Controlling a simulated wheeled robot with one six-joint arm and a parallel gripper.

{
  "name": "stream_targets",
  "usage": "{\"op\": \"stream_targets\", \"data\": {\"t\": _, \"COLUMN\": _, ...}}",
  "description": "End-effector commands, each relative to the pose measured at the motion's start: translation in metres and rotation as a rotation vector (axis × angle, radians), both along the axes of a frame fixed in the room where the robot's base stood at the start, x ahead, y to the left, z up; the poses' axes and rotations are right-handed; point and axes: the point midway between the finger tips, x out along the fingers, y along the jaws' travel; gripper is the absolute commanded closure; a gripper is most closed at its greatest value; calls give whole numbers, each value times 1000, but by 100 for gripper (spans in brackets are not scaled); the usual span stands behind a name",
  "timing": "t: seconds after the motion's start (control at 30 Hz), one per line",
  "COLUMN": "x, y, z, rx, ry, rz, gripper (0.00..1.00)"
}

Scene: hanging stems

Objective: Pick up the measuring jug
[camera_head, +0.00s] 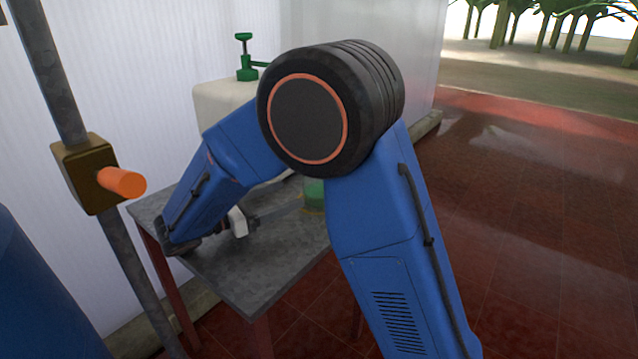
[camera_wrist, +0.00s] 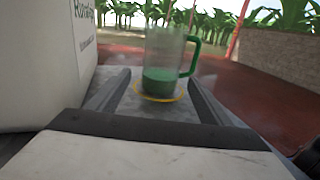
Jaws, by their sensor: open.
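The measuring jug (camera_wrist: 163,60) is clear, with green liquid in its lower part and a green handle on its right side. It stands upright on the grey table, with a yellow ring around its base. In the head view, only a green part of the jug (camera_head: 314,194) shows, beside and behind my arm. My gripper (camera_wrist: 157,79) is open and low over the table, pointing at the jug. Its two fingers reach towards the left and right sides of the jug's base. I cannot tell whether either finger touches it. In the head view, my gripper (camera_head: 290,208) is partly hidden by my arm.
A white tank (camera_wrist: 40,65) with a label stands close on the left of my gripper; its green pump handle (camera_head: 246,65) shows in the head view. The grey table (camera_head: 245,275) is bare at its front. A post with an orange knob (camera_head: 122,182) stands at left.

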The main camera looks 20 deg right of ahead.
Motion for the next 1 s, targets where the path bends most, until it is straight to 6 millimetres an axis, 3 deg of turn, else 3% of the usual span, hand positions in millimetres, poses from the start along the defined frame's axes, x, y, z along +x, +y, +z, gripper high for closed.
{"op": "stream_targets", "data": {"t": 0.5, "x": 27, "y": -85, "z": 0, "rx": 0, "ry": -1, "rz": -2, "gripper": 27}}
{"op": "stream_targets", "data": {"t": 0.87, "x": 33, "y": -105, "z": 1, "rx": 0, "ry": -1, "rz": -1, "gripper": 27}}
{"op": "stream_targets", "data": {"t": 1.0, "x": 36, "y": -121, "z": 2, "rx": 1, "ry": -1, "rz": -3, "gripper": 27}}
